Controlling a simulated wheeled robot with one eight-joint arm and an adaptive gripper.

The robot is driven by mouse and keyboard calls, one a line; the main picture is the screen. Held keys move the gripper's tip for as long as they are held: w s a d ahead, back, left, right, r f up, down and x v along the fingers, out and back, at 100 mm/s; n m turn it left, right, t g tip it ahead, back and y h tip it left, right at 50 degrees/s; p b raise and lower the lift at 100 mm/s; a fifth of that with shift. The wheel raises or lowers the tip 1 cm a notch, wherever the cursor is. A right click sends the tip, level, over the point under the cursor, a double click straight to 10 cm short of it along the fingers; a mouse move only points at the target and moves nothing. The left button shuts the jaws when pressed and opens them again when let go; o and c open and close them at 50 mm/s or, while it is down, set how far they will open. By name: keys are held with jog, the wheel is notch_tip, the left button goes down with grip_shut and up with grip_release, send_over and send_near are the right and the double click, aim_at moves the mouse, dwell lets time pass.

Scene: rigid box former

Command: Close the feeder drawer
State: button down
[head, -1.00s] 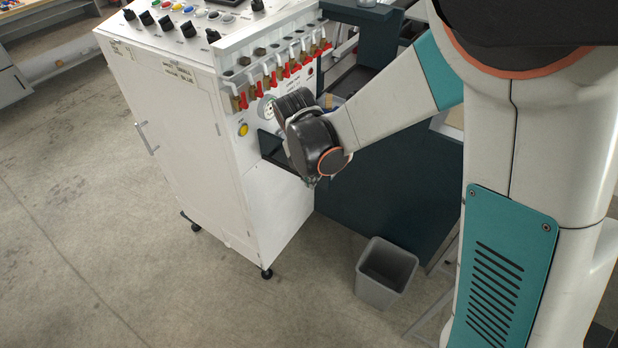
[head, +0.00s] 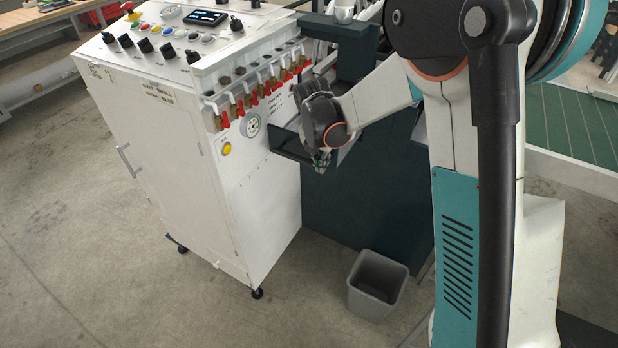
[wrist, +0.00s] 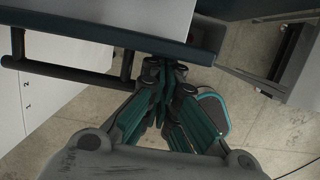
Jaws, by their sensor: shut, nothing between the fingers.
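The feeder drawer (head: 291,149) shows in the head view as a dark frame jutting out beside the white cabinet, partly hidden by my wrist. In the wrist view its dark teal front edge (wrist: 95,31) runs across the top, with a black bar handle (wrist: 66,74) at the left. It stands out from the machine body. My gripper (wrist: 165,66) is shut and empty. Its fingertips are at the drawer's front edge, right of the handle; I cannot tell whether they touch it. In the head view the fingers (head: 321,160) are small and partly hidden by my wrist.
The white cabinet (head: 170,150) with red-handled valves (head: 262,88) stands left of the drawer. The dark machine body (head: 345,200) is behind and below it. A grey bin (head: 377,285) stands on the floor in front. Floor at the lower left is clear.

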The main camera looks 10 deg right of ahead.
send_near(343, 144)
jog(key=x, duration=0.5)
jog(key=shift+w+d+f, duration=0.15)
jog(key=shift+d, duration=0.05)
jog(key=shift+a, duration=0.1)
